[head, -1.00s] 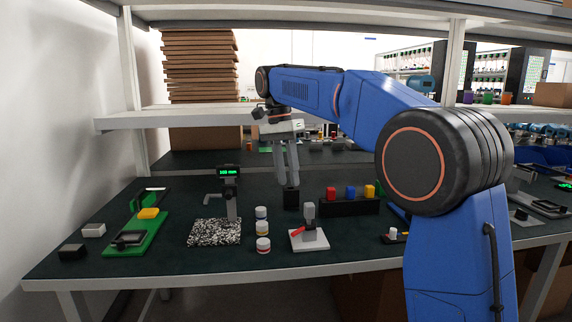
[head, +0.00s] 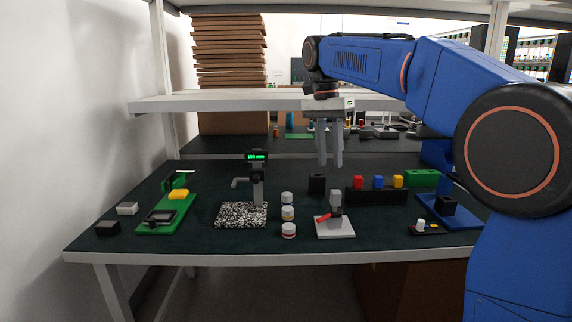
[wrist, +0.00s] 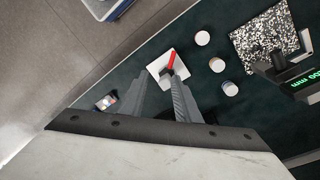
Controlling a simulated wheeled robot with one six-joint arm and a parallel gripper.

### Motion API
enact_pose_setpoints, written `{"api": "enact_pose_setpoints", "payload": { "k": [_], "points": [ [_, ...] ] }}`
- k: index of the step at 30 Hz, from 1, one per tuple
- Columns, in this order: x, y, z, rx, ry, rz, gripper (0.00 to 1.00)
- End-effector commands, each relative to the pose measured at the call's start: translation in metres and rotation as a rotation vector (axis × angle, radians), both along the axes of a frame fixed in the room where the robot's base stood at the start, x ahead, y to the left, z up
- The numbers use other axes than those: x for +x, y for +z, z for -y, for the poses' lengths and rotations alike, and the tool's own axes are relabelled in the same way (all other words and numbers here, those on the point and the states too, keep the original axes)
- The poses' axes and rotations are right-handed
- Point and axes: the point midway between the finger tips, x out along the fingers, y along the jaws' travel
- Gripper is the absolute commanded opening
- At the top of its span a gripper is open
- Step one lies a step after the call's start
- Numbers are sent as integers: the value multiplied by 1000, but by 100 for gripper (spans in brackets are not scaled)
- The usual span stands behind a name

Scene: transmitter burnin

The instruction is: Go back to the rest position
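My gripper (head: 331,164) hangs in the air above the dark worktable (head: 365,230), fingers pointing down. Its two grey fingers stand apart with nothing between them. In the head view it is above and slightly right of a small black block (head: 317,184), and clear of it. The fingers also show in the wrist view (wrist: 158,84), apart and empty, with the white-based device with a red lever (wrist: 168,66) seen beyond their tips.
The table holds a green board (head: 153,224), a display stand on a speckled plate (head: 241,215), three small jars (head: 288,213), the red-lever device (head: 335,228) and a black rack (head: 376,196) with coloured blocks. A shelf (head: 230,102) runs behind.

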Motion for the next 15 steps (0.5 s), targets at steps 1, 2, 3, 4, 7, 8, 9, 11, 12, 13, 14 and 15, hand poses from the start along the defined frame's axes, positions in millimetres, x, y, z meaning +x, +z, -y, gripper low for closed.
{"api": "enact_pose_setpoints", "payload": {
  "k": [1, 2, 3, 4, 7, 8, 9, 11, 12, 13, 14, 15],
  "points": [
    [-13, -1, 11, 10, 24, 14, 30],
    [-20, -2, 16, 16, 42, 22, 30],
    [-29, -5, 23, 23, 65, 34, 30],
    [-35, -7, 28, 29, 82, 43, 30],
    [-58, -15, 44, 44, 140, 74, 30],
    [-65, -18, 49, 48, 157, 82, 30],
    [-74, -22, 55, 53, 181, 96, 30],
    [-89, -29, 64, 58, 216, 113, 30],
    [-98, -34, 70, 62, 239, 127, 30],
    [-106, -38, 74, 64, 257, 136, 30],
    [-113, -42, 78, 66, 274, 146, 30],
    [-123, -48, 83, 68, 297, 159, 30]
  ]
}}
